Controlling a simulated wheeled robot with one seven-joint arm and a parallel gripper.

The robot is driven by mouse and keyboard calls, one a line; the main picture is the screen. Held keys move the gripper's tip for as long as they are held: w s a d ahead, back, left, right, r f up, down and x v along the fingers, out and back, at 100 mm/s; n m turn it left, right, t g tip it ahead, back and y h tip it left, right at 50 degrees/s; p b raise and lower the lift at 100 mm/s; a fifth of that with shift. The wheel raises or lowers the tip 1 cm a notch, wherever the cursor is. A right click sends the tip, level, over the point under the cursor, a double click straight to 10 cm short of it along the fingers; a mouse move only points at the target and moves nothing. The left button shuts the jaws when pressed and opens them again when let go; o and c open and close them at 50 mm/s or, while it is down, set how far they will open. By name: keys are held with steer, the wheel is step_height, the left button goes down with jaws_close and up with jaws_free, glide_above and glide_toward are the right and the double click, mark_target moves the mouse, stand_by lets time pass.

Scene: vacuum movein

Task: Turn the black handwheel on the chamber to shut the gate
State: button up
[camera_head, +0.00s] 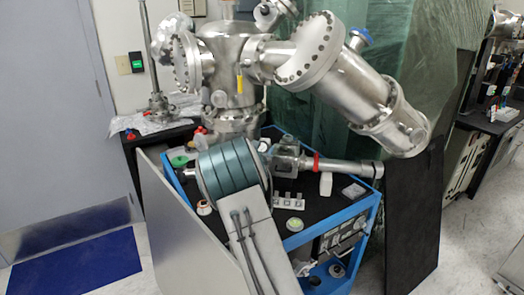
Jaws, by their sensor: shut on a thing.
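The steel vacuum chamber (222,60) stands upright on a blue-framed cart, with flanged ports around it. A wide steel tube (345,85) slants from it down to the right. I cannot pick out the black handwheel; it may be hidden behind the large teal-banded cylinder (228,168) in front of the chamber. This cylinder and the grey link with two dark cables below it seem to be my own arm. My gripper does not show, so I cannot see its jaws or what they touch.
The blue cart (345,212) has a black top with small parts and a steel tube with a red ring (316,162). A grey panel (188,225) leans at its left, a black panel (412,220) at its right. The left floor has a blue mat (80,264).

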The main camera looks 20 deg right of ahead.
steer(key=m+g+h, duration=0.1)
steer(key=m, duration=0.1)
steer(key=m+g+h, duration=0.1)
steer(key=m+g, duration=0.1)
steer(key=m, duration=0.1)
steer(key=shift+w+a+g+h, duration=0.1)
steer(key=shift+g+h, duration=0.2)
steer(key=m+g, duration=0.1)
steer(key=m, duration=0.1)
steer(key=m+g+p, duration=0.1)
steer(key=m+g, duration=0.1)
steer(key=m, duration=0.1)
steer(key=shift+m+g+h, duration=0.3)
steer(key=shift+h, duration=0.1)
steer(key=shift+g, duration=0.3)
steer(key=o, duration=1)
steer(key=shift+c, duration=0.2)
steer(key=shift+a, duration=0.1)
steer(key=b+v, duration=0.1)
steer(key=v, duration=1.2)
steer(key=shift+s+a+b, duration=0.25)
steer(key=shift+b, duration=0.1)
